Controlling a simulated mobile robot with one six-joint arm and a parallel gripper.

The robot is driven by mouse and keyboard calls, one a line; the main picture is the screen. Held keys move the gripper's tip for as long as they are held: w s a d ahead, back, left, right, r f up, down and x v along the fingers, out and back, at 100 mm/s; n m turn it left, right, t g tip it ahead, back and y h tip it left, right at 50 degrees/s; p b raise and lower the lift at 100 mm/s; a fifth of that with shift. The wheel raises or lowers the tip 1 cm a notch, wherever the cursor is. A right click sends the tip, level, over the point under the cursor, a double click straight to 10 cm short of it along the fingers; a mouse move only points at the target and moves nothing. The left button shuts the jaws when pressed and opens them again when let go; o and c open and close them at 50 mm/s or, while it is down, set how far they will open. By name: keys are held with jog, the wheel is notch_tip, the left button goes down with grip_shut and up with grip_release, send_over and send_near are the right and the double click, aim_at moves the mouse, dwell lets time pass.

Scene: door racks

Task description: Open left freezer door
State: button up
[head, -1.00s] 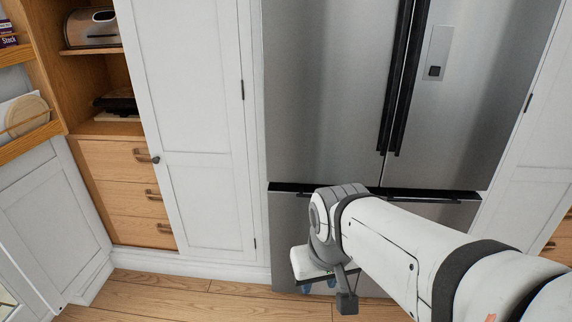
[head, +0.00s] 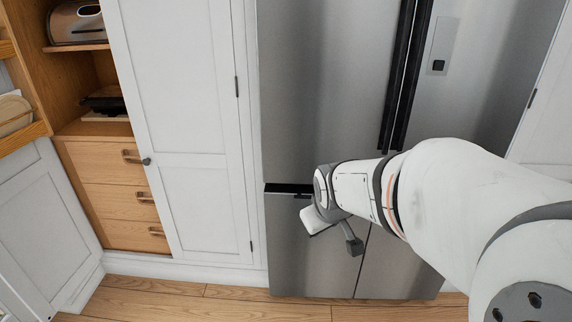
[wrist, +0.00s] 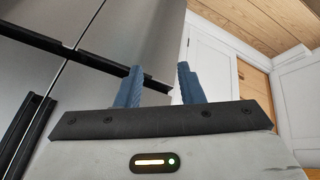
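The left freezer door (head: 310,255) is the lower-left steel panel of the fridge, and it is shut. A dark handle strip (head: 288,189) runs along its top edge, partly hidden by my wrist. In the wrist view, the door (wrist: 135,30) and dark strip (wrist: 108,64) are seen tilted, with the floor at the top. My gripper (wrist: 160,86) is open, its two blue fingers apart with nothing visible held. The strip passes behind the fingers; I cannot tell whether they touch it. In the head view my wrist is in front of the door's upper part, and the fingers are hidden.
The right freezer door (head: 400,268) is beside it, partly behind my arm. Upper fridge doors have long black vertical handles (head: 402,85). A tall white cupboard (head: 190,120) stands left, with wooden drawers (head: 120,195) beyond. The wooden floor (head: 235,305) in front is clear.

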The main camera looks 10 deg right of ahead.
jog(key=w+d+f+n+t+b, duration=0.2)
jog(key=w+d+f+n+t, duration=0.25)
jog(key=w, duration=0.65)
jog(key=w+d+f+n+t+b, duration=0.25)
jog(key=w+d+f, duration=0.35)
jog(key=w, duration=0.4)
jog(key=w+d+f+n+t+y+b, duration=0.1)
jog(key=w+d+f+n+t+y, duration=0.1)
jog(key=w+d+f+n+t, duration=0.25)
jog(key=w+d+f+n+t+y+b, duration=0.1)
jog(key=w+d+f+n+b, duration=0.15)
jog(key=f+n, duration=0.4)
jog(key=shift+m, duration=0.8)
jog(key=w, duration=0.2)
jog(key=w+f, duration=0.1)
jog(key=w, duration=0.1)
jog(key=w+p, duration=0.1)
jog(key=w, duration=0.2)
jog(key=shift+f, duration=0.4)
jog(key=shift+c, duration=0.5)
jog(key=shift+s, duration=0.1)
grip_shut()
